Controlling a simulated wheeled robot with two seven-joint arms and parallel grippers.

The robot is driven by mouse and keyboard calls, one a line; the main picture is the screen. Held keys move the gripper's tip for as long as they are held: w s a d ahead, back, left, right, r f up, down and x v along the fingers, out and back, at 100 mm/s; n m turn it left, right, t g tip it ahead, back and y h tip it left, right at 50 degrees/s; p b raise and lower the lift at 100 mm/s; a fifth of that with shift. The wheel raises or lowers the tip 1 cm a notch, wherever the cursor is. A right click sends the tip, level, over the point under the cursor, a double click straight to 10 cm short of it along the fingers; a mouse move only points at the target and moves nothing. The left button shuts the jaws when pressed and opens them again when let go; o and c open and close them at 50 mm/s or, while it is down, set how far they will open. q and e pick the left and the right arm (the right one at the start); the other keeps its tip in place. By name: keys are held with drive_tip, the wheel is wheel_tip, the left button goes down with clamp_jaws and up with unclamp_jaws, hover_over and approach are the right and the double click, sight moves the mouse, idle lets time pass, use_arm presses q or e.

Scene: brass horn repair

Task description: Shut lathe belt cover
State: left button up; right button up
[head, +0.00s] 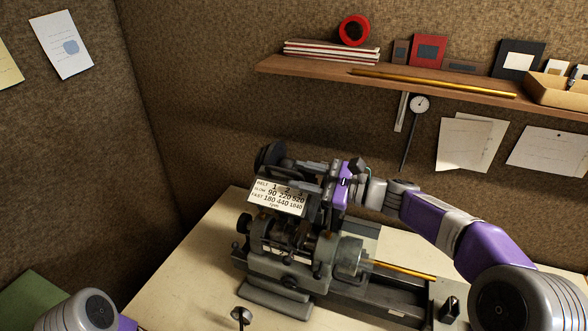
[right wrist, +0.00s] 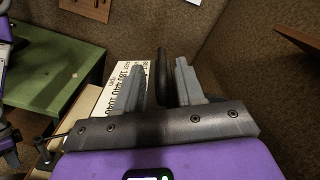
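The lathe (head: 300,262) stands on the bench. Its belt cover (head: 280,196) carries a white speed label and sits tilted above the headstock, with shafts and pulleys showing below it. The label also shows in the right wrist view (right wrist: 116,88), beyond the left-hand finger. My right gripper (head: 308,168) is at the back and right of the cover, its fingers pointing left. In the right wrist view its fingers (right wrist: 160,84) are apart, with a dark rounded part seen between them. I cannot tell whether they touch the cover. My left gripper is out of view.
A wooden shelf (head: 400,82) with books, a brass rod and boxes runs along the wall above. A dial gauge (head: 419,104) hangs under it. The bench top (head: 190,275) is clear to the left of the lathe. A green surface (right wrist: 62,75) lies further left.

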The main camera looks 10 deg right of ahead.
drive_tip(key=shift+x, duration=1.2)
drive_tip(key=shift+w+d, duration=0.1)
drive_tip(key=shift+f, duration=0.1)
drive_tip(key=shift+w, duration=0.15)
drive_tip(key=shift+c, duration=1.3)
clamp_jaws()
